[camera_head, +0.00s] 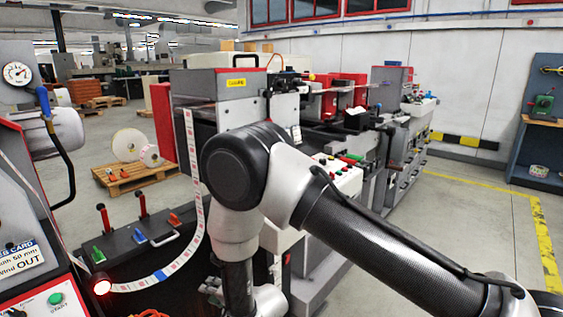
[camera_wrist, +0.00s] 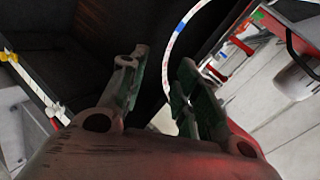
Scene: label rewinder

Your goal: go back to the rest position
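My gripper (camera_wrist: 160,85) shows in the wrist view with its two green-padded fingers apart and nothing between them. A dark panel lies beyond the fingertips. In the head view my arm reaches across the middle and bends down in front of the label rewinder; the gripper itself is not visible there. The label web (camera_head: 193,170), a white strip with coloured marks, hangs down and curves left to the machine's front.
A pallet with white rolls (camera_head: 135,175) is behind. A control box with buttons (camera_head: 338,176) stands close behind my arm. Floor at right is clear.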

